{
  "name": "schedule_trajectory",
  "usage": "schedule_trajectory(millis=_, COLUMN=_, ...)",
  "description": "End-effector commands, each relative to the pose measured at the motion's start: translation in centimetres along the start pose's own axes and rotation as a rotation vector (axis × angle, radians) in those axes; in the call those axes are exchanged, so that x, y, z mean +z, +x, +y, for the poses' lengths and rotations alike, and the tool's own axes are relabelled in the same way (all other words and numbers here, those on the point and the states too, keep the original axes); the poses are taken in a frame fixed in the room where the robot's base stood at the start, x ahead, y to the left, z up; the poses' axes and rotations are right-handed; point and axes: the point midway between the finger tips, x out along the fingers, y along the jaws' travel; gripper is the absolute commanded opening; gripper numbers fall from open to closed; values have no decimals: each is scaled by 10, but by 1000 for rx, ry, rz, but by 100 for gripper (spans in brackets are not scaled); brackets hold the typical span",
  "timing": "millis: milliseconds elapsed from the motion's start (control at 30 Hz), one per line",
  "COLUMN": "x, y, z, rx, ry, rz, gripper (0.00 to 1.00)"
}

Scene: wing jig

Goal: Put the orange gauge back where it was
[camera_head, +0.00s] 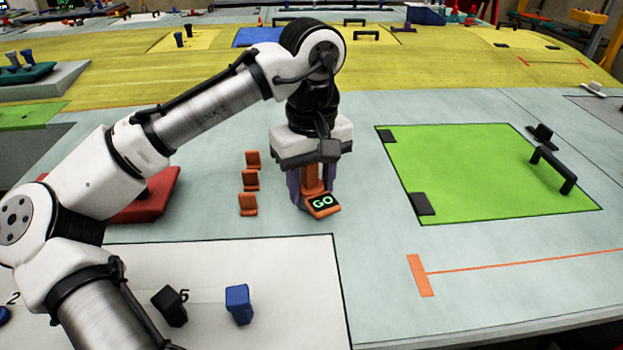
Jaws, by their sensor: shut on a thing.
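The orange gauge (322,207) has a dark face with "GO" in pale green letters. It is in the middle of the head view, at the lower end of my gripper (314,188). My gripper points down and its purple-grey fingers are shut on the gauge's upright orange part. I cannot tell whether the gauge touches the grey surface or hangs just above it. Three small orange brackets (250,180) stand in a row just left of my gripper. The fingers hide part of the gauge.
A green panel (480,170) with black corner pieces and a black handle (553,168) lies to the right. A white board (240,270) in front bears a blue block (239,304) and a black block (170,305). A red block (150,200) is partly behind my arm.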

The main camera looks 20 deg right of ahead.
Motion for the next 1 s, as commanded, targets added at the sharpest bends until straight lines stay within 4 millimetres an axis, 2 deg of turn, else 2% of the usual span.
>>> schedule_trajectory(millis=267, x=0, y=2, z=0, rx=2, ry=0, rz=0, gripper=2)
schedule_trajectory(millis=300, x=0, y=3, z=0, rx=1, ry=0, rz=-1, gripper=45)
schedule_trajectory(millis=467, x=0, y=2, z=0, rx=1, ry=0, rz=-1, gripper=65)
schedule_trajectory(millis=833, x=0, y=-3, z=0, rx=1, ry=-1, rz=1, gripper=65)
schedule_trajectory(millis=1000, x=0, y=-29, z=1, rx=3, ry=-2, rz=2, gripper=65)
